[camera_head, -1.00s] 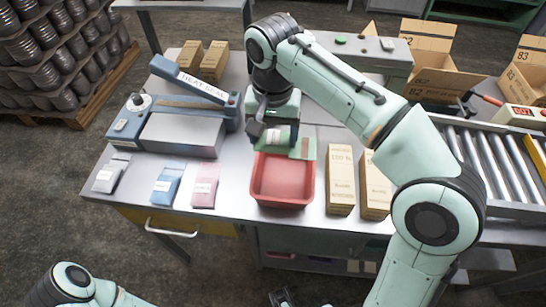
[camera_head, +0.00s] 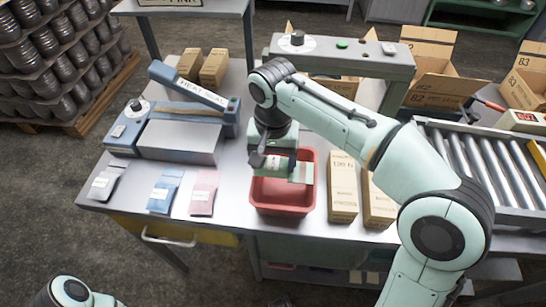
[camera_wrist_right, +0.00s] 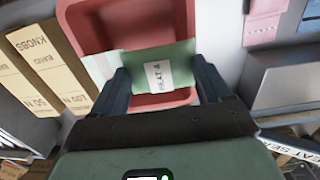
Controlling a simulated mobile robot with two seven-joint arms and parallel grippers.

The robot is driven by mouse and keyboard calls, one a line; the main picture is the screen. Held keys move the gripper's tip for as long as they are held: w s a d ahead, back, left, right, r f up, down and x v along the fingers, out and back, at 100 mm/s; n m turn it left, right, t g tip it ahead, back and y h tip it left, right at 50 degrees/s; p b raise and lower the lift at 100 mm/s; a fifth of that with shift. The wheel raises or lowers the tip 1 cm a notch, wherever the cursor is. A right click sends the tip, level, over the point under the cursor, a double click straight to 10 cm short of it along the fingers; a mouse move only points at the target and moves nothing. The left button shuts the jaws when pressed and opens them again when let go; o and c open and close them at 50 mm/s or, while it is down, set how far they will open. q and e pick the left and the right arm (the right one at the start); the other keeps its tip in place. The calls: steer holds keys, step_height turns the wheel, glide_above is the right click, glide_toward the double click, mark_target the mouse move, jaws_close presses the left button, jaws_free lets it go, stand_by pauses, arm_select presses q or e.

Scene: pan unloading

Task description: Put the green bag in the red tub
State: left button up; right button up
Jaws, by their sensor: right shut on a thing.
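The red tub (camera_head: 283,205) stands near the front edge of the table, and it also shows in the right wrist view (camera_wrist_right: 80,22). My right gripper (camera_head: 288,172) is over the tub, shut on the green bag (camera_head: 301,173). In the right wrist view the bag (camera_wrist_right: 180,58), with a white label, lies between the two fingers (camera_wrist_right: 163,82) of the right gripper, with the tub behind it. Part of the bag is hidden by the gripper in the head view. My left gripper is not in view.
Left of the tub lie a pink bag (camera_head: 203,192), a blue bag (camera_head: 165,191) and a grey bag (camera_head: 106,181). A heat sealer (camera_head: 178,141) stands behind them. Tan boxes (camera_head: 342,187) stand close to the tub's right. A roller conveyor (camera_head: 483,165) is at the right.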

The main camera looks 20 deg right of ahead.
mark_target(273, 163)
steer(key=shift+f, duration=0.4)
steer(key=o, duration=1.1)
steer(key=shift+c, duration=0.2)
steer(key=shift+r, duration=0.1)
step_height(273, 163, up, 13)
steer(key=p, duration=0.4)
